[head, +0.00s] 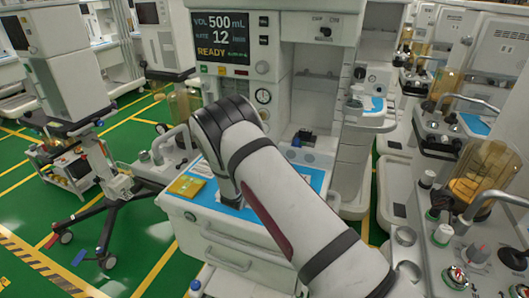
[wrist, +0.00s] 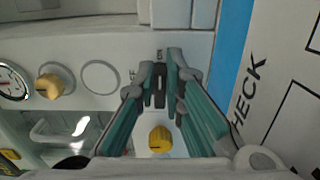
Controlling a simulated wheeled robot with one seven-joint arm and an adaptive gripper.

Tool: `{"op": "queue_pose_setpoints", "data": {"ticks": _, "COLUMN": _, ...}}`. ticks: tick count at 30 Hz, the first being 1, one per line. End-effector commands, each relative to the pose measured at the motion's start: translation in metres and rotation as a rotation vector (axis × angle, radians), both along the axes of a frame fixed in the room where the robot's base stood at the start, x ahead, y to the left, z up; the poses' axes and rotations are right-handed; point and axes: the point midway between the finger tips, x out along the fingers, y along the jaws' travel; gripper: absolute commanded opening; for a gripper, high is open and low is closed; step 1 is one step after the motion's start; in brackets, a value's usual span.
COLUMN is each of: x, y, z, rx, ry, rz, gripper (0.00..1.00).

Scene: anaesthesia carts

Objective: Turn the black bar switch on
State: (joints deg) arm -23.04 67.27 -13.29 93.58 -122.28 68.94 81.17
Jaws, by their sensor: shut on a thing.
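The black bar switch (wrist: 160,92) is on a white panel in the wrist view. It stands roughly upright in the picture, with small dark lettering above it and to its left, partly covered by my fingers. My gripper (wrist: 163,75) has its teal fingers on both sides of the bar and is shut on it. In the head view my arm reaches to the cart (head: 245,240), and the gripper and switch are hidden behind it.
A yellow knob (wrist: 159,138) sits just below the switch, between my fingers. Another yellowish knob (wrist: 50,86) and a round gauge (wrist: 12,82) are at the left. A blue-edged sheet marked CHECK (wrist: 255,85) lies at the right. A display screen (head: 221,37) stands above the cart's worktop.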

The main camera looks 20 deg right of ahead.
Motion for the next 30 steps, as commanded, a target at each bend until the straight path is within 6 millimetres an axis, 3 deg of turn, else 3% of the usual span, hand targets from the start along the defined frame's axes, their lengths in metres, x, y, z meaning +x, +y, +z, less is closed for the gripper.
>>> {"op": "queue_pose_setpoints", "data": {"ticks": 11, "x": -0.001, "y": 0.001, "z": -0.002, "rx": 0.006, "ry": 0.001, "rz": 0.000, "gripper": 0.00}}
{"op": "queue_pose_setpoints", "data": {"ticks": 12, "x": -0.001, "y": 0.001, "z": -0.002, "rx": 0.006, "ry": 0.001, "rz": 0.000, "gripper": 0.17}}
{"op": "queue_pose_setpoints", "data": {"ticks": 14, "x": -0.001, "y": 0.001, "z": -0.002, "rx": 0.006, "ry": 0.001, "rz": 0.000, "gripper": 0.30}}
{"op": "queue_pose_setpoints", "data": {"ticks": 25, "x": -0.003, "y": 0.002, "z": -0.001, "rx": 0.004, "ry": 0.000, "rz": 0.000, "gripper": 0.30}}
{"op": "queue_pose_setpoints", "data": {"ticks": 30, "x": -0.019, "y": 0.015, "z": -0.001, "rx": 0.003, "ry": 0.002, "rz": 0.002, "gripper": 0.30}}
